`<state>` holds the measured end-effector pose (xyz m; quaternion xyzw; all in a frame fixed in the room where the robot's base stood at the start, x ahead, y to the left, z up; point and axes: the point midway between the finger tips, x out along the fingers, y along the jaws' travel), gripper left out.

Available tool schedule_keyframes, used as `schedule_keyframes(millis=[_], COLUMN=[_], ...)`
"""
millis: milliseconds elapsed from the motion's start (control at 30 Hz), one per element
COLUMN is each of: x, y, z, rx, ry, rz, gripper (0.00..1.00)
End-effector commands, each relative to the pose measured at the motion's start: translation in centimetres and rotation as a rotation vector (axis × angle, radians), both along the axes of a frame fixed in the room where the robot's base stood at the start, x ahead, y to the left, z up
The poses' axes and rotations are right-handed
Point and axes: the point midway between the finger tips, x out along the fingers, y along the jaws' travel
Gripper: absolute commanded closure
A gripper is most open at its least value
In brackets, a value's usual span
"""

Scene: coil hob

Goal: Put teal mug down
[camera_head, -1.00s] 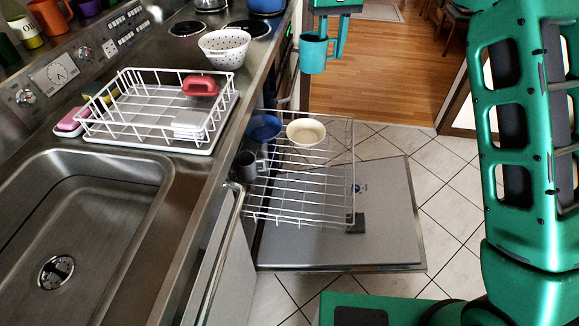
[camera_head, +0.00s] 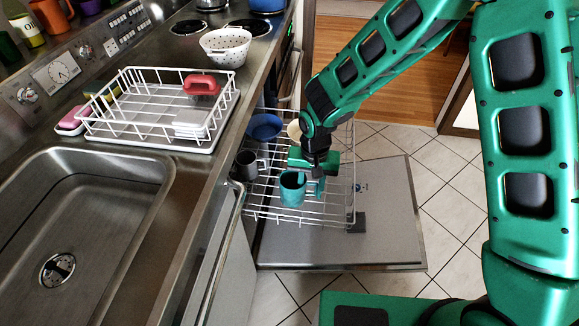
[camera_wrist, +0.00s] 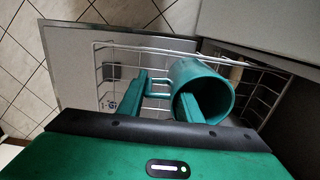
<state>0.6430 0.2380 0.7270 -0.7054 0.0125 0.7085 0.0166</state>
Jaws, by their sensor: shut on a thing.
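The teal mug (camera_head: 291,190) is upright, low over the pulled-out dishwasher rack (camera_head: 345,212). My gripper (camera_head: 308,182) is shut on it from above. The mug's open mouth (camera_wrist: 208,72) faces the wrist camera. I cannot tell whether the mug's base touches the rack wires.
A blue bowl (camera_head: 264,127), a cream bowl (camera_head: 294,130) partly hidden by my arm, and a dark grey mug (camera_head: 247,165) are in the rack. The open dishwasher door (camera_head: 390,235) lies below. The rack's front part looks clear.

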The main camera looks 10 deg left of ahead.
Motion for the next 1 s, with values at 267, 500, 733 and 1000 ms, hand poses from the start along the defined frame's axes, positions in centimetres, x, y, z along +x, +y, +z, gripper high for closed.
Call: schedule_keyframes(millis=[267,500,733,1000], x=[-1.7,1.7,4.7,6.1], y=[-1.5,-4.6,-7.5,-8.7], z=[-1.8,-4.6,-7.1,-8.3], rx=[-0.001,-0.001,0.000,0.000], ry=[-0.003,-0.003,-0.003,-0.004], rz=[-0.025,-0.026,-0.024,-0.020], gripper=[1.00,1.00,1.00,1.00])
